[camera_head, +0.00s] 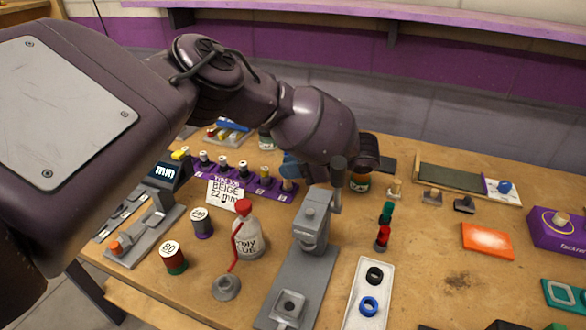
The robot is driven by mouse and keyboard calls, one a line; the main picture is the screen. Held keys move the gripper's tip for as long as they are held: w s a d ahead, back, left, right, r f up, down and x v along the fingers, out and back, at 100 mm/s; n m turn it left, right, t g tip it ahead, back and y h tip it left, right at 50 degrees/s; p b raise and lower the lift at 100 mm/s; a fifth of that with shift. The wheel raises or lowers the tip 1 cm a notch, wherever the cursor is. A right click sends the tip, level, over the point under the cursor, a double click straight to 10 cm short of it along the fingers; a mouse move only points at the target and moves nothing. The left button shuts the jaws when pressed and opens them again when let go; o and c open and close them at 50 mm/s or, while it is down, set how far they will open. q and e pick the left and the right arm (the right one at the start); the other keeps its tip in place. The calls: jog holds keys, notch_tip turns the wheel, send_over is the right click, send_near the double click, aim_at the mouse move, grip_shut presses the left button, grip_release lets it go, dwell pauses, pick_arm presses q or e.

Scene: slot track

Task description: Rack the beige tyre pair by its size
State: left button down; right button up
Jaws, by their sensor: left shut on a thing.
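A card (225,193) reading "BEIGE" and a size in mm leans before a purple rack (265,190) with several short posts, some with coloured tops. A small grey gauge (166,172) shows "mm" on its display. My left arm reaches across from the left, and the dark end of its gripper (368,152) is over the back middle of the bench. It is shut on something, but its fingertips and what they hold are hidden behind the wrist. I cannot make out the beige tyre pair with certainty. My right gripper is not in view.
A grey lever press (312,225) stands mid-bench. Near it are a glue bottle (248,238), two labelled pots and a white tray (377,262) with black and blue rings. The right middle is largely clear.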

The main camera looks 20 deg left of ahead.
pick_arm(q)
jog(key=shift+f, duration=0.25)
jog(key=shift+r, duration=0.2)
jog(key=shift+f, duration=0.15)
jog(key=c, duration=1)
grip_release()
